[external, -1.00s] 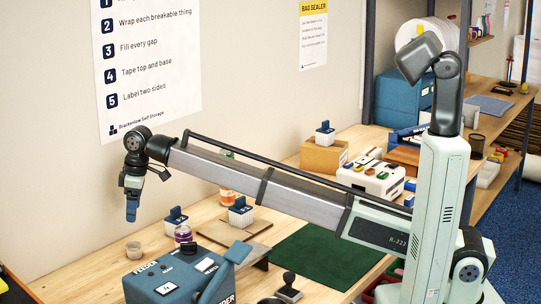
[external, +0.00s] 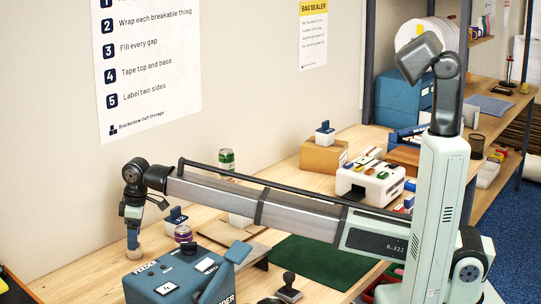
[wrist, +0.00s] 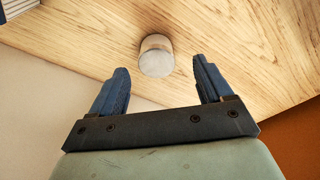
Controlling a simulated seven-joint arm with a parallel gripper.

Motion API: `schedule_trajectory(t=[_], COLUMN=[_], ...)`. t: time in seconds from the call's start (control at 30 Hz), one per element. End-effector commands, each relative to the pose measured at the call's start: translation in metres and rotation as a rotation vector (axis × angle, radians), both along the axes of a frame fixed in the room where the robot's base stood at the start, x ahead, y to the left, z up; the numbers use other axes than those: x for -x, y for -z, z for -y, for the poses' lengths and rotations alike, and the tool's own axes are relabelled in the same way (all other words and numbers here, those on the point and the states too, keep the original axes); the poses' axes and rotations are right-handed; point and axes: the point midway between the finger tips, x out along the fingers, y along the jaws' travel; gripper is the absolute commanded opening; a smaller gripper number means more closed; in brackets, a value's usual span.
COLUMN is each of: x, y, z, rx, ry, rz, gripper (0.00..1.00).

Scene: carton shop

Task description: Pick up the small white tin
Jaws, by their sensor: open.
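The small white tin (wrist: 157,57) stands on the wooden bench, a short pale cylinder with a flat top in the wrist view. In the external view the tin (external: 134,253) is just below my gripper (external: 133,243) and partly hidden by its fingers. My gripper (wrist: 161,75) is open and empty, its two blue fingers spread. In the wrist view the tin lies near the middle of the gap, just beyond the fingertips. No finger visibly touches it.
A blue feeder machine (external: 182,276) stands close in front of the tin. A purple-lidded jar (external: 183,234) and a white block with a blue stamp-like top (external: 174,217) are to its right. The wall rises behind. Bare wood (external: 95,262) lies left of the tin.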

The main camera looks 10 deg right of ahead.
Motion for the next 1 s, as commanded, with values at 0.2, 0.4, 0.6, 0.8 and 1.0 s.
schedule_trajectory(t=[0.2, 0.4, 0.6, 0.8, 1.0], x=[-0.004, -0.004, -0.004, -0.004, -0.004], y=[0.029, 0.041, 0.041, 0.041, 0.041], z=[-0.004, -0.006, -0.006, -0.006, -0.006], rx=[0.002, -0.001, -0.001, -0.001, -0.001], ry=[0.0, 0.0, 0.0, 0.0, 0.0], rz=[-0.001, 0.0, 0.0, 0.0, 0.0], gripper=[0.79, 0.79, 0.76, 0.57, 0.38])
